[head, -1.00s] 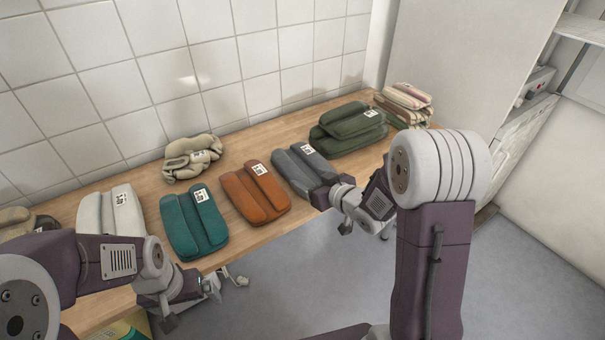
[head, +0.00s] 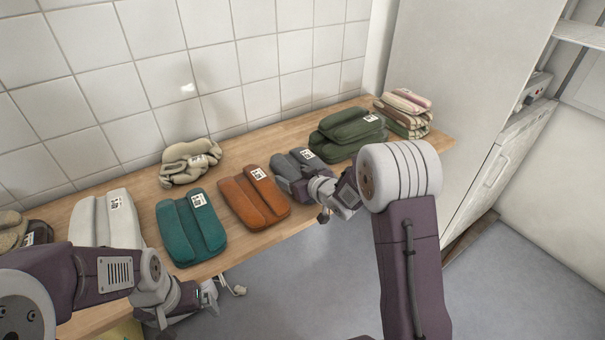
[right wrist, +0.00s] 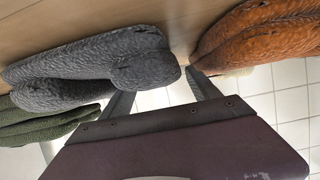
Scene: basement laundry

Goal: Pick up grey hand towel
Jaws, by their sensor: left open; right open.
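The grey hand towel (head: 291,163), folded with a white label, lies on the wooden table between the orange and dark green towels. My right gripper (head: 303,188) is open at its front end and hides part of it. In the right wrist view the towel's rounded end (right wrist: 145,68) shows by the gap between the open fingers (right wrist: 158,84). One finger is beside the grey towel near the orange one; the other overlaps the grey towel's edge. Contact cannot be told. My left gripper (head: 208,297) is open and empty, off the table's front edge.
An orange towel (head: 252,200) lies left of the grey one, and dark green towels (head: 345,135) lie right. Teal (head: 190,228), white (head: 90,222) and beige (head: 187,165) cloths lie further left. A striped stack (head: 405,112) stands at the right end. A tiled wall backs the table.

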